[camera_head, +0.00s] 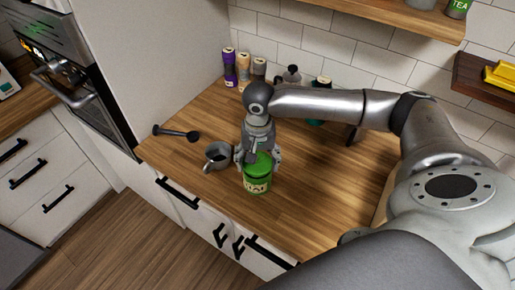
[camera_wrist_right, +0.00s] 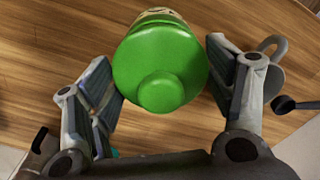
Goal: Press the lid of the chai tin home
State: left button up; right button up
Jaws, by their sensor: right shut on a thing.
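The green chai tin (camera_head: 257,184) stands upright on the wooden counter near its front edge, its label facing front. Its green lid (camera_head: 262,160) is on top; the lid, with a round knob, fills the middle of the right wrist view (camera_wrist_right: 162,60). I cannot tell whether a gap is left under the lid. My right gripper (camera_head: 257,159) comes down from above with a finger on each side of the lid, shut on it. The fingers also show in the right wrist view (camera_wrist_right: 165,75). My left gripper is not in view.
The counter right of the tin (camera_head: 320,190) is clear.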

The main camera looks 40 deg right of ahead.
jog(key=shift+p, duration=0.65)
dwell(0.6)
dwell(0.3)
jog(key=o, duration=0.9)
notch_tip(320, 180, up, 2)
jog(key=p, duration=0.2)
jog(key=shift+r+p, duration=0.2)
jog(key=shift+p, duration=0.15)
jog(key=shift+r, duration=2.3)
grip_shut()
